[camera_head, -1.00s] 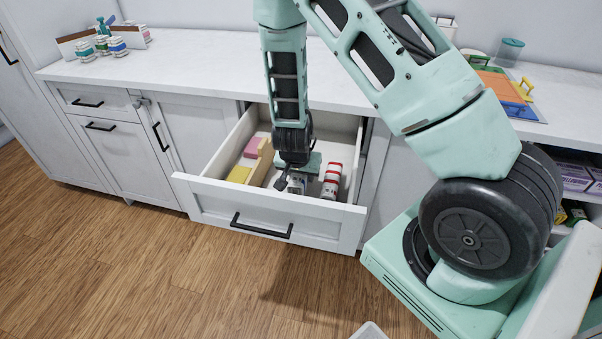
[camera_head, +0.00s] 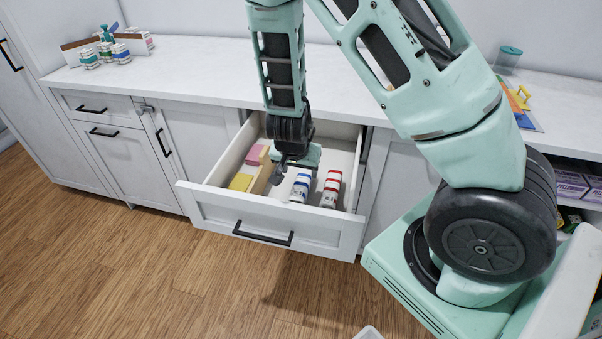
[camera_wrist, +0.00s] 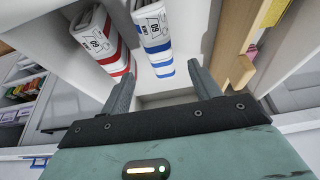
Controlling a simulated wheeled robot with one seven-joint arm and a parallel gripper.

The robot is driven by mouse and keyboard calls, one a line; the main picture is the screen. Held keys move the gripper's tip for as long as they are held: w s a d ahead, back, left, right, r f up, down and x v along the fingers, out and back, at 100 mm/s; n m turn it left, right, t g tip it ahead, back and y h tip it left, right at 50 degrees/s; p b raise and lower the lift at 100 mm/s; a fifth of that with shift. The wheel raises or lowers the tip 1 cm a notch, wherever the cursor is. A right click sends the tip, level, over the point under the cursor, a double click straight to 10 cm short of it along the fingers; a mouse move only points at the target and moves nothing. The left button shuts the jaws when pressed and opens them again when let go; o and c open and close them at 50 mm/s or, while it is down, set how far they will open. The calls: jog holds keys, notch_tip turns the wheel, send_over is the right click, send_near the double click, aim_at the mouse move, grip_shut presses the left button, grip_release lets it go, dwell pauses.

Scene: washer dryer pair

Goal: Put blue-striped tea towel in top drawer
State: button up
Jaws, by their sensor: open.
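The blue-striped tea towel (camera_head: 300,188) is a white roll with blue bands, lying inside the open top drawer (camera_head: 270,222). In the wrist view the blue-striped towel (camera_wrist: 152,38) shows beyond the fingertips, beside the red-striped towel (camera_wrist: 98,42). In the head view the red-striped towel (camera_head: 331,190) is to its right. My gripper (camera_head: 282,172) is inside or just above the drawer, near the blue-striped towel. In the wrist view my gripper (camera_wrist: 163,84) has its two fingers apart with nothing between them. The head view partly hides the fingers.
A wooden divider (camera_head: 261,175) parts the towels from a pink block (camera_head: 256,154) and a yellow block (camera_head: 241,182) on the left. The middle of the counter is clear.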

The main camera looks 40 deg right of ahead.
jog(key=s+a+r+n+g+y+p, duration=0.1)
jog(key=s+a+r+n+y, duration=0.25)
jog(key=a+r, duration=0.5)
jog(key=s+a+r+n+y+p, duration=0.1)
jog(key=s+a+r+n+y, duration=0.3)
jog(key=a, duration=0.8)
jog(key=s+a+r+n+g+h, duration=0.1)
jog(key=s+r+n, duration=0.3)
jog(key=s, duration=0.3)
jog(key=s+r+n+h, duration=0.2)
jog(key=s+r+n, duration=0.3)
jog(key=s, duration=0.3)
jog(key=shift+a+r+n+g, duration=0.2)
jog(key=shift+a+n+g, duration=0.2)
jog(key=shift+n, duration=0.45)
